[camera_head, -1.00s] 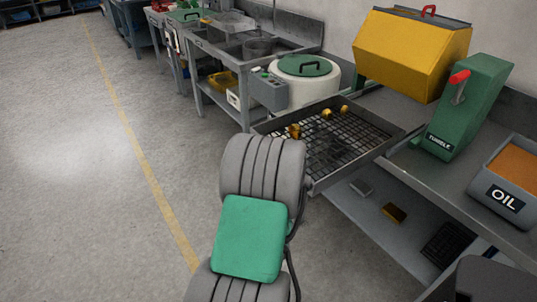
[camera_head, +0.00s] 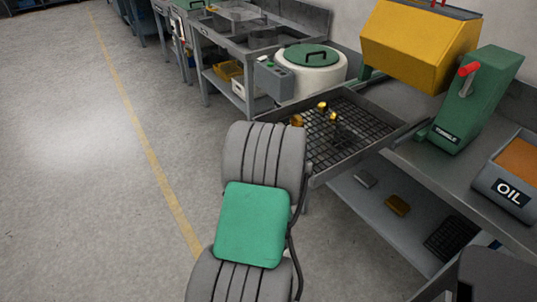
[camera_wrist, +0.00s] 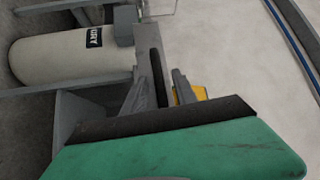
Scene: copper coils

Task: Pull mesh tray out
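The mesh tray (camera_head: 358,160) is a grey frame with a dark wire mesh floor. It juts out from the bench below the yellow tumbler (camera_head: 418,45), and several small brass-coloured pieces (camera_head: 322,106) lie on its mesh. My arm covers the tray's near left side in the head view, and my gripper is hidden there. In the wrist view, my gripper's grey fingers (camera_wrist: 167,84) point at a grey edge beyond the green wrist body. I cannot make out whether they are closed on that edge.
A white drum (camera_head: 312,78) with a green lid stands behind the tray. A green crank housing (camera_head: 478,100) and an OIL bin (camera_head: 508,185) sit on the bench at right. A lower shelf (camera_head: 375,212) lies below the tray. The floor at left is clear.

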